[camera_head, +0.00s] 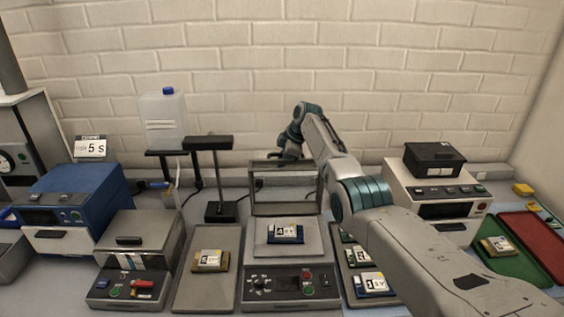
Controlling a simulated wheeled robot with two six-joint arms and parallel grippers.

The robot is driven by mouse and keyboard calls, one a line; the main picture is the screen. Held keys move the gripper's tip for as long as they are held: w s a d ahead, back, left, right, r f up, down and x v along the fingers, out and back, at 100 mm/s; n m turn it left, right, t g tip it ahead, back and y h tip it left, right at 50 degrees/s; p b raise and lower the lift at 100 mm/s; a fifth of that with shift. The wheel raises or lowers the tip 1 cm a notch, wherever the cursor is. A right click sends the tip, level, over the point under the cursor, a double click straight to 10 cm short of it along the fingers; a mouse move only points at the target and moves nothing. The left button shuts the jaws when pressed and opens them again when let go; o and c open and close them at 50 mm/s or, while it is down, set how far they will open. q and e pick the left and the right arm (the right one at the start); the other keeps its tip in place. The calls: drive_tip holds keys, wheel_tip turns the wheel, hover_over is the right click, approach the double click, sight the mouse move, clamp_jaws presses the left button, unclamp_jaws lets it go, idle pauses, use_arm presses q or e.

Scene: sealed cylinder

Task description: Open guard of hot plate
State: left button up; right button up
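The hot plate (257,284) stands at the centre front, with a dark control panel of knobs and buttons. Its guard (252,190), a grey frame with a see-through middle, stands upright at the back of the plate. A small labelled board (285,232) lies on the plate top. My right arm reaches in from the lower right. My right gripper (289,158) is at the top edge of the guard, small and dark. I cannot tell whether its fingers touch the guard or how wide they are. My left gripper is out of view.
A grey tray (225,236) with a labelled block is left of the hot plate; another tray (355,262) is partly under my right arm. A black stand (219,180) rises behind left. Boxy devices stand on both sides, with green (482,262) and red mats right.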

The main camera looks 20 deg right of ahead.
drive_tip(key=b+v, duration=0.4)
drive_tip(key=v, duration=0.6)
drive_tip(key=shift+r, duration=0.2)
